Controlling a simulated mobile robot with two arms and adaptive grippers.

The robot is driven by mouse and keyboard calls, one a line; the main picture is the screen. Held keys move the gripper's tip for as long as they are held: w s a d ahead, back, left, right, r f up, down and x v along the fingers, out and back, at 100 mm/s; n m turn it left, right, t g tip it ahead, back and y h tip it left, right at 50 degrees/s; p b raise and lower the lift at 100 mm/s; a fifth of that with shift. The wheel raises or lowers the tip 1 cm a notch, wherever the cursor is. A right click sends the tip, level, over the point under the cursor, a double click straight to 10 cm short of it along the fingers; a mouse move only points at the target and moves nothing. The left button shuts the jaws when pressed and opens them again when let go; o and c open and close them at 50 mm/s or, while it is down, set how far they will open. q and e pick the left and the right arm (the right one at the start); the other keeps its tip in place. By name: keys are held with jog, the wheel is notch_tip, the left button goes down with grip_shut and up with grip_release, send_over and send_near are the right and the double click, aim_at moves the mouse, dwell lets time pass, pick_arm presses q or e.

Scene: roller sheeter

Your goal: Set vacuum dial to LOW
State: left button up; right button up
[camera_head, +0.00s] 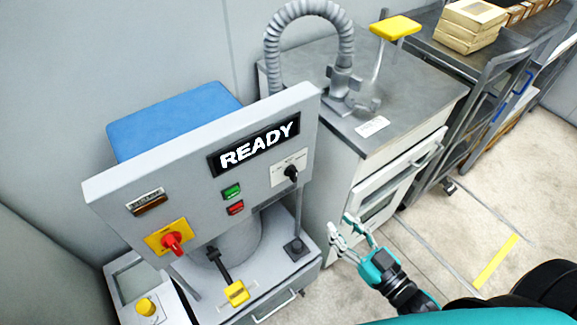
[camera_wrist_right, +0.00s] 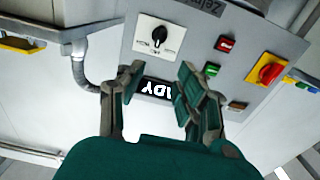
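The dial (camera_head: 291,172) is a black knob on a white label plate at the right end of the grey control panel. It also shows upside down near the top of the right wrist view, as a black knob (camera_wrist_right: 159,40) on its white plate. The small lettering is too unclear to read the setting. My right gripper (camera_head: 342,230) is open and empty, to the right of and below the dial in the head view, apart from the panel. In the wrist view its two fingers (camera_wrist_right: 158,78) are spread below the dial plate. My left gripper is out of view.
The panel (camera_head: 115,193) carries a lit READY display (camera_head: 256,147), green (camera_head: 232,191) and red (camera_head: 236,208) buttons and a red rotary switch (camera_head: 172,243). A cabinet (camera_head: 410,95) with a ribbed grey hose (camera_head: 308,10) stands to the right. Open floor lies at the lower right.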

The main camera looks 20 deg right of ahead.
jog(key=p, duration=0.1)
send_near(296, 174)
jog(key=p+x, duration=0.2)
jog(key=x, duration=0.6)
jog(key=shift+w+a, duration=0.15)
jog(key=shift+w, duration=0.3)
jog(key=shift+f, duration=0.1)
jog(key=shift+c, duration=0.7)
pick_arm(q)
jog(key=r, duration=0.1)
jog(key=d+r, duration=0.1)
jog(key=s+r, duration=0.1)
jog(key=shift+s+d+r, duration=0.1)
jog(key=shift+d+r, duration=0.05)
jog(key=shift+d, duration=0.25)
pick_arm(e)
grip_shut()
